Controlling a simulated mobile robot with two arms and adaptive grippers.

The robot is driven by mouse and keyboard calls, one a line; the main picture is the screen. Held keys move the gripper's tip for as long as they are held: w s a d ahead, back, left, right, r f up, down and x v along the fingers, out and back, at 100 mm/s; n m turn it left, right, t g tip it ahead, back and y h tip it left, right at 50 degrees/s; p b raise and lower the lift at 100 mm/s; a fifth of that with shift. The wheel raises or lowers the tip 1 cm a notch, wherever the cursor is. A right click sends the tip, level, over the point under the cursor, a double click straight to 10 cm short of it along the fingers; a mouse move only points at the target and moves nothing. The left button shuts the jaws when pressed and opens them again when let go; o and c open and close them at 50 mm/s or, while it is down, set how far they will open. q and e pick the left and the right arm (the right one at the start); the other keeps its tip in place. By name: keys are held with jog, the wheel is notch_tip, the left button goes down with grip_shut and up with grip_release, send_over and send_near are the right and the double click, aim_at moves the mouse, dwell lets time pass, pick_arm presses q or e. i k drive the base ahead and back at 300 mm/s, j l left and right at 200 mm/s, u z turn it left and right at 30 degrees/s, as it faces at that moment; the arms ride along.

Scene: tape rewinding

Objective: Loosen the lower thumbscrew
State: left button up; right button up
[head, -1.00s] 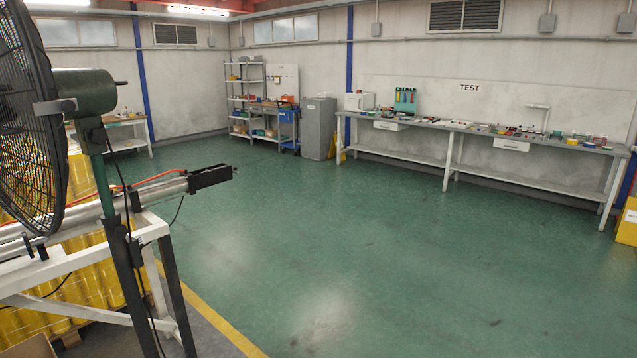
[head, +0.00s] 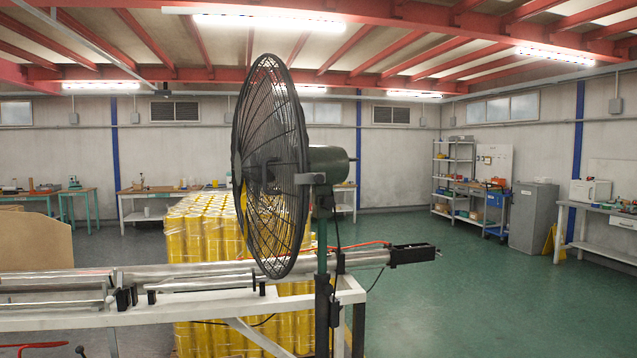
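I cannot make out a lower thumbscrew for certain in the head view. A large black fan (head: 272,165) with a dark green motor housing (head: 330,160) stands in the middle on a dark pole (head: 323,265). Behind and beside it runs a white machine frame (head: 215,316) carrying metal rollers (head: 205,281). Small black clamp-like parts (head: 124,298) sit along the frame, too small to identify. A black block (head: 412,254) ends the bar at the right. Neither of my grippers is in view.
Wrapped yellow rolls (head: 205,235) are stacked behind the frame. A brown panel (head: 36,242) is at the left. Shelves (head: 453,180), a grey cabinet (head: 533,217) and benches line the far walls. The green floor (head: 480,300) at the right is clear.

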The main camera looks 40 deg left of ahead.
aim_at(328, 289)
jog(key=k+u, duration=0.15)
jog(key=u, duration=1)
